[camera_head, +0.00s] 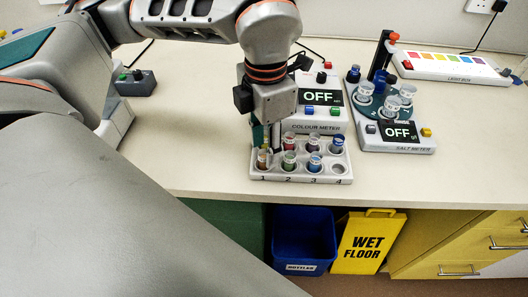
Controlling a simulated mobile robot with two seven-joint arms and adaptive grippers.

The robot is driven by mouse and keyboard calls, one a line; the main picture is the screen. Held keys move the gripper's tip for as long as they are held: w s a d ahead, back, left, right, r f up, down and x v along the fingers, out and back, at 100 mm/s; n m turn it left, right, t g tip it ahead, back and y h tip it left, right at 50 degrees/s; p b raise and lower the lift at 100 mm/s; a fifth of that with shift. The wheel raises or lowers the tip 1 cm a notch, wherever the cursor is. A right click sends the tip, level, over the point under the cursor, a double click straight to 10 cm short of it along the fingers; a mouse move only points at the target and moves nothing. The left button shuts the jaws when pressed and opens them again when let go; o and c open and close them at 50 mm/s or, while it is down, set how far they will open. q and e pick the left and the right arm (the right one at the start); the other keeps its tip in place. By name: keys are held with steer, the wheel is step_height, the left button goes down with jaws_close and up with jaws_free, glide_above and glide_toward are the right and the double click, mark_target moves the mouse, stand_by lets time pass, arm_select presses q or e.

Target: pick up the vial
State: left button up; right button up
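A white vial rack (301,179) stands near the front edge of the bench, its front slots marked 1 to 4. A small vial (262,160) stands in front slot 1, partly hidden by my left gripper (267,148). A green vial (289,161) is in slot 2 and a blue vial (314,162) in slot 3. Front slot 4 is empty. In the back row are a red vial (290,141), a second reddish vial (313,143) and a dark blue vial (337,145). My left gripper points down at the slot 1 vial; its finger gap is unclear. My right gripper is out of view.
Behind the rack is a colour meter (318,117) reading OFF. To its right stands a salt meter (397,143) with several vials on a round carousel. A light box (455,67) lies farther back. Below the bench are a blue bin (303,235) and a yellow sign (368,242).

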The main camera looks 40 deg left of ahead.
mark_target(264, 161)
arm_select(q)
steer(key=shift+f, duration=1.35)
steer(key=c, duration=1)
steer(key=shift+r, duration=0.1)
